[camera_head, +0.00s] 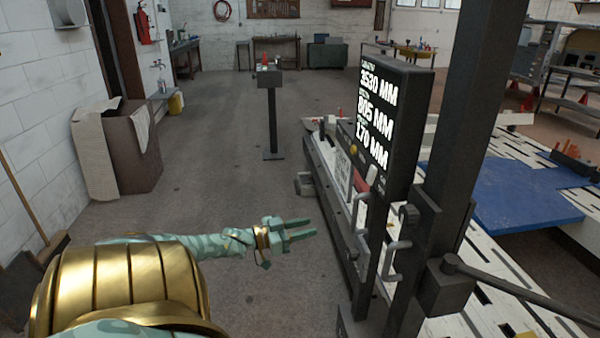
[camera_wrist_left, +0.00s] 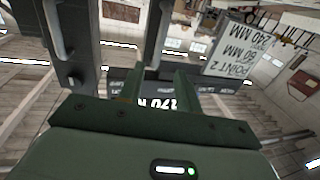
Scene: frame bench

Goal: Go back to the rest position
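My left gripper (camera_head: 300,229) reaches in from the lower left in the head view, over the grey floor. Its two fingers are apart with nothing between them, left of the bench and its dark post. The left wrist view also shows the gripper (camera_wrist_left: 155,84), its fingers spread and empty in front of dark metal parts. My right gripper is not in the head view.
A dark display panel (camera_head: 392,125) with lit millimetre figures stands on the frame bench (camera_head: 540,262), right of my gripper. A thick dark post (camera_head: 458,130) rises beside it. A blue plate (camera_head: 525,195) lies on the bench. A slim stand (camera_head: 271,115) stands on open floor ahead.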

